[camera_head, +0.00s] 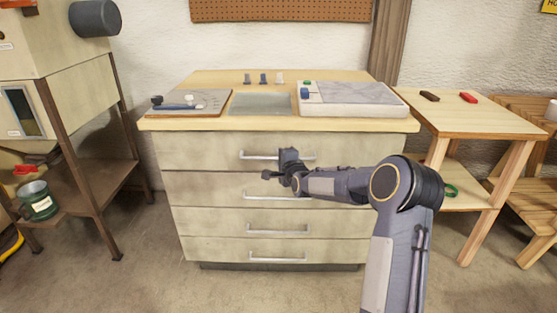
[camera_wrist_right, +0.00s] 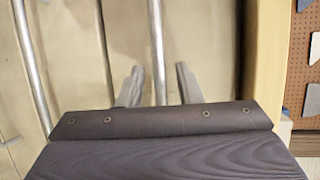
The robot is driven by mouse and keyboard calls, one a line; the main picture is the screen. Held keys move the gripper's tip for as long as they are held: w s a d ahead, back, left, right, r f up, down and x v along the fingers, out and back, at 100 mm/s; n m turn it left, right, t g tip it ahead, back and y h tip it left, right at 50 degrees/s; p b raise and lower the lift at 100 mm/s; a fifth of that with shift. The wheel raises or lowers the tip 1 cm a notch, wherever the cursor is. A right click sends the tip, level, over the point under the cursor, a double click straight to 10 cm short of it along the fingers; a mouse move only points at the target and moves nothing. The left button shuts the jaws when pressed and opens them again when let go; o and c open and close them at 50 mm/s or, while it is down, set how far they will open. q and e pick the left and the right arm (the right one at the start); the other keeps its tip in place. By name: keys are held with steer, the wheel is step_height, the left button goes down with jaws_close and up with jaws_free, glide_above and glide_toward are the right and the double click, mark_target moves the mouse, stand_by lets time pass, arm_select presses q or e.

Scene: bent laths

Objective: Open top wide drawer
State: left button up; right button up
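The top wide drawer (camera_head: 215,151) is the uppermost in the cabinet under the worktop and looks shut, flush with the front. Its horizontal metal handle (camera_head: 257,155) is partly covered by my right gripper (camera_head: 279,165). In the right wrist view, the picture is turned sideways and the handle bar (camera_wrist_right: 156,45) runs between the two fingers of the right gripper (camera_wrist_right: 160,85). The fingers are apart, one on each side of the bar, with gaps showing. I cannot tell how deep the bar sits between them. My left gripper is not in view.
Lower drawers with similar handles (camera_head: 277,230) are below. The worktop (camera_head: 210,78) overhangs the drawer and carries boards and small items. A side table (camera_head: 480,118) stands right, a brown-legged stand (camera_head: 85,150) left. The floor before the cabinet is clear apart from my arm.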

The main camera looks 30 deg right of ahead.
steer(key=shift+c, duration=0.3)
jaws_close()
